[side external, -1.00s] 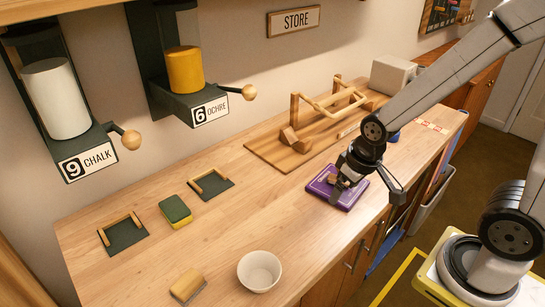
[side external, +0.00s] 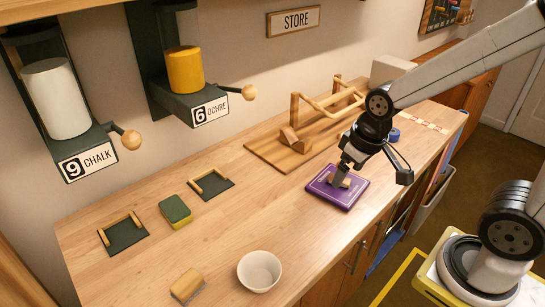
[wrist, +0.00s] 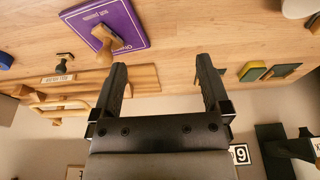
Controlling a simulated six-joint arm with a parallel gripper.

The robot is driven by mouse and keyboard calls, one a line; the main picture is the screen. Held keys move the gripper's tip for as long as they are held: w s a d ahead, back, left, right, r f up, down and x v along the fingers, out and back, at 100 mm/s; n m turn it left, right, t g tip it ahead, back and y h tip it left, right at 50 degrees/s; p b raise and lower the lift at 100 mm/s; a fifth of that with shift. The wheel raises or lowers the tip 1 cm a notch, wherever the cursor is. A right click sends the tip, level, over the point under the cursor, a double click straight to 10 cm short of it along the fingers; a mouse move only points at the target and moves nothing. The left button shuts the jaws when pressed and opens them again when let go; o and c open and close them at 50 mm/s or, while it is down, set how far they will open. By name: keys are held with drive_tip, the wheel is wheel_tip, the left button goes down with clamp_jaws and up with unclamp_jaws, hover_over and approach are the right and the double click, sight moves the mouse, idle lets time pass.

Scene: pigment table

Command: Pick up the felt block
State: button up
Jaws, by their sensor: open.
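No block is labelled as felt. A tan block with a grey underside (side external: 187,285) lies at the front left of the bench, and a green-and-yellow block (side external: 175,211) lies between two dark holders; the latter also shows in the wrist view (wrist: 252,71). My gripper (side external: 345,172) is open and empty above a purple packet (side external: 348,198), far right of both blocks. A wooden-handled piece (wrist: 106,41) rests on the packet, partly behind my fingers in the side view. My two fingers (wrist: 162,66) are spread with bare bench between them in the wrist view.
A white bowl (side external: 259,271) stands at the front edge. Two dark holders with wooden bars (side external: 122,235) (side external: 211,185) lie at left. A wooden rack (side external: 300,135) stands behind my gripper. Chalk and ochre dispensers (side external: 200,105) overhang the back left. The middle bench is clear.

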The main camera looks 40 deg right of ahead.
drive_tip(key=w+a+m+g+y, duration=0.2)
drive_tip(key=w+a+m+y, duration=0.25)
drive_tip(key=a, duration=0.45)
drive_tip(key=w+a+m+g+y, duration=0.1)
drive_tip(key=w+a+m+y, duration=0.25)
drive_tip(key=a+m, duration=0.45)
drive_tip(key=w+a+m+g+y, duration=0.25)
drive_tip(key=w+a+y, duration=0.2)
drive_tip(key=a, duration=0.65)
approach(188, 280)
drive_tip(key=shift+s+a+f+m+y, duration=0.1)
drive_tip(key=shift+s+a+m+y, duration=0.15)
drive_tip(key=shift+a, duration=0.3)
drive_tip(key=shift+s+a+f+m+y, duration=0.1)
drive_tip(key=shift+a+f+m+y, duration=0.1)
drive_tip(key=shift+a, duration=0.4)
drive_tip(key=shift+f, duration=0.35)
drive_tip(key=shift+x, duration=1.25)
drive_tip(key=shift+a+f, duration=0.1)
drive_tip(key=shift+x, duration=2.45)
